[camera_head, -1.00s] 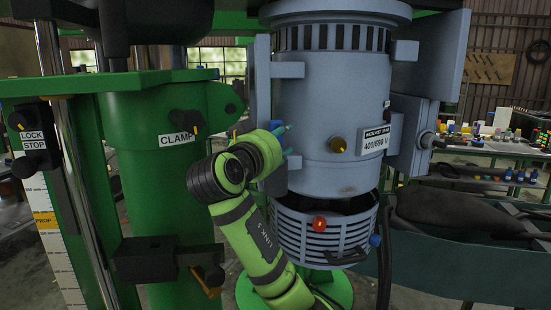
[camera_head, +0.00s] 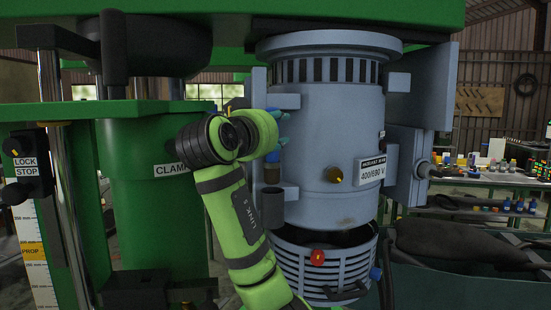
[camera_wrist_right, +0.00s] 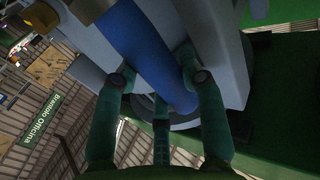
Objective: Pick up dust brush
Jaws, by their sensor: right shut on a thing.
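The dust brush shows as a blue handle (camera_head: 272,172) at the left side of the grey-blue motor housing, just above a dark grey cup-shaped piece (camera_head: 271,210). I cannot tell whether its lower end is still inside that piece. My right gripper (camera_head: 277,128), with teal fingers, is shut on the handle from above. In the right wrist view the blue handle (camera_wrist_right: 152,50) runs between the fingers of my right gripper (camera_wrist_right: 165,95). The bristles are not clearly visible. My left gripper is out of view.
The motor housing (camera_head: 330,130) stands close to the right of the gripper, with a slatted lower basket (camera_head: 322,270). A green clamp column (camera_head: 150,210) stands to the left. A bench (camera_head: 500,178) with small items is at the far right.

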